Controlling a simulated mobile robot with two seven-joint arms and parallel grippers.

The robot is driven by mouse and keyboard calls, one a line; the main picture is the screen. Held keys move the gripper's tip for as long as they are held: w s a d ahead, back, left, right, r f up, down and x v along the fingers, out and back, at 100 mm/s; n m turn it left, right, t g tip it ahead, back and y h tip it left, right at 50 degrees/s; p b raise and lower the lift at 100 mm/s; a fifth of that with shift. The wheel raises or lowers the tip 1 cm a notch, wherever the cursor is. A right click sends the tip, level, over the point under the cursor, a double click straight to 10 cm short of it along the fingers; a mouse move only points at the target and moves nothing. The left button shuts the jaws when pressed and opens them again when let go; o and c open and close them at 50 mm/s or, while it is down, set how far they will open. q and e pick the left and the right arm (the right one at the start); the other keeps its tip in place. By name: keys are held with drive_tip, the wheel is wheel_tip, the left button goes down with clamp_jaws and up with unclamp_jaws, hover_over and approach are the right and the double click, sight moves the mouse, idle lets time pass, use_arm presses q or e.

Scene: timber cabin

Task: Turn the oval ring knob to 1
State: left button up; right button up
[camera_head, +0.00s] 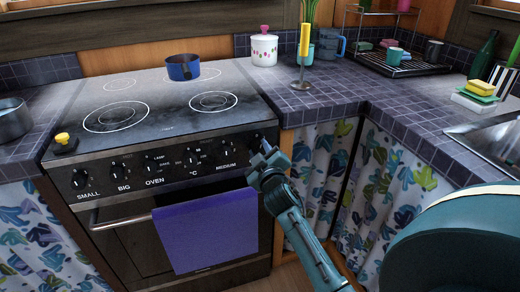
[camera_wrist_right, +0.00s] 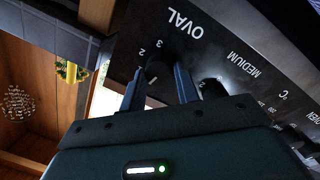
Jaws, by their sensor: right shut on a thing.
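The oval ring knob (camera_wrist_right: 158,70) is a dark knob under the word OVAL on the black stove panel (camera_wrist_right: 215,45). In the wrist view the numbers 1, 2 and 3 stand beside it. My right gripper (camera_wrist_right: 159,86) has one blue finger on each side of the knob and is shut on it. In the head view my right gripper (camera_head: 261,153) is at the right end of the stove front and mostly hides this knob. I cannot make out the knob's pointer. My left gripper is not in view.
The medium knob (camera_head: 222,157) sits just left of my gripper. A purple towel (camera_head: 207,232) hangs on the oven handle (camera_head: 115,222) below. A blue pot (camera_head: 183,68) stands on the stovetop (camera_head: 165,118). The patterned curtain (camera_head: 318,165) is right of my gripper.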

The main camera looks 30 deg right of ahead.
drive_tip(key=shift+r+m+p, duration=0.15)
drive_tip(key=shift+m+p, duration=0.4)
drive_tip(key=shift+m, duration=0.35)
drive_tip(key=m+p, duration=0.2)
drive_tip(key=m, duration=0.1)
drive_tip(key=shift+y, duration=0.3)
drive_tip(key=shift+m+g+p, duration=0.3)
drive_tip(key=shift+m+p, duration=0.25)
drive_tip(key=shift+m, duration=0.15)
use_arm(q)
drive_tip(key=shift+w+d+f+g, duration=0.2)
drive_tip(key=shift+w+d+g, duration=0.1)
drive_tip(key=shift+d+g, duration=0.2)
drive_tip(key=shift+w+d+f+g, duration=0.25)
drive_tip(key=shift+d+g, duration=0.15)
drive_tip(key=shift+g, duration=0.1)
use_arm(e)
drive_tip(key=shift+d, duration=0.1)
drive_tip(key=shift+m, duration=0.3)
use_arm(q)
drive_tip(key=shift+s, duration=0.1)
use_arm(e)
drive_tip(key=o, duration=1)
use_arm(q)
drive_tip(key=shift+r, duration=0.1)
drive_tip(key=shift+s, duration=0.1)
use_arm(e)
drive_tip(key=shift+s, duration=0.1)
